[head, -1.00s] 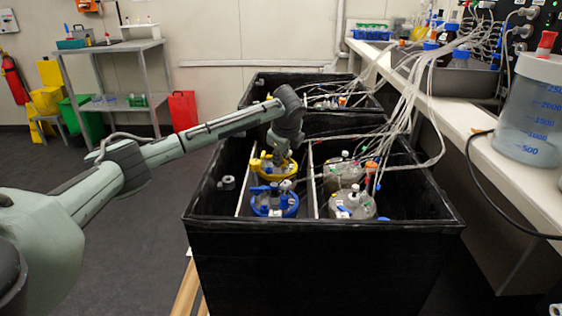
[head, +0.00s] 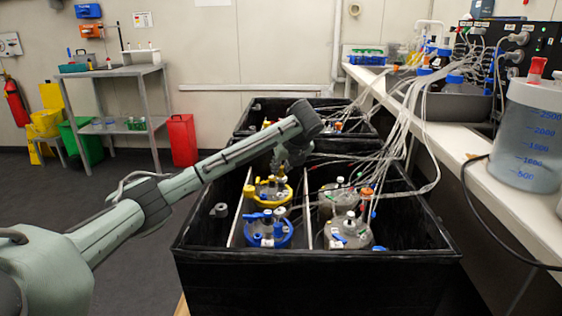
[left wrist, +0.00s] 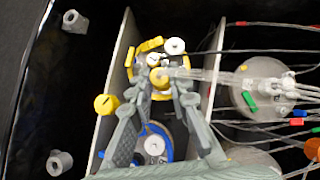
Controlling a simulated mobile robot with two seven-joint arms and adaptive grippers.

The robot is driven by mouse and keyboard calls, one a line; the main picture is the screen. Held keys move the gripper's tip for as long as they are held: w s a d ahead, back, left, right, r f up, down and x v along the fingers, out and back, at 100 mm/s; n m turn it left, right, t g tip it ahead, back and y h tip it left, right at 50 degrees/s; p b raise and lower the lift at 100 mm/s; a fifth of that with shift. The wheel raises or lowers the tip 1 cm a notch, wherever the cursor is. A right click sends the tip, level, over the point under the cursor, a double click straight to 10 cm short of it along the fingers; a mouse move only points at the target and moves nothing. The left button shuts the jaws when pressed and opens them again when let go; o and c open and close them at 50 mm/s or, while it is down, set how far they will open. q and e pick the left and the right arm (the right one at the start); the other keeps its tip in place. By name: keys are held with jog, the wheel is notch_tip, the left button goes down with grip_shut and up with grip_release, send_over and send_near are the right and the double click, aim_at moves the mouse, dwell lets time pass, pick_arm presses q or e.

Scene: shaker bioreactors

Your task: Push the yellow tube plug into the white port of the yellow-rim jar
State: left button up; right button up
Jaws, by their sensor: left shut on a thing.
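The yellow-rim jar (head: 262,199) stands in the left part of the black box, behind the blue-rim jar (head: 268,241). My left gripper (head: 280,168) is above the back of the yellow-rim jar. In the left wrist view its fingers (left wrist: 160,86) are shut on the yellow tube plug (left wrist: 160,78), with a clear tube running off to the right. The plug appears over the near side of the yellow-rim jar (left wrist: 150,46). A white round fitting (left wrist: 175,46) on that lid lies just beyond the plug; I cannot tell how high the plug is above it. My right gripper is not in view.
Thin light dividers (head: 236,218) flank the jar's compartment. Two clear jars (head: 347,232) stand to the right with many tubes (head: 425,120) draped above them. A yellow cap (left wrist: 106,104) shows left of the fingers. The box's far-left space is mostly clear.

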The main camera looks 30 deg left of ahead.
aim_at(281, 176)
pick_arm(q)
jog(key=shift+f, duration=2.05)
jog(key=shift+f, duration=1.1)
jog(key=o, duration=0.9)
jog(key=shift+c, duration=0.2)
jog(key=v, duration=1.2)
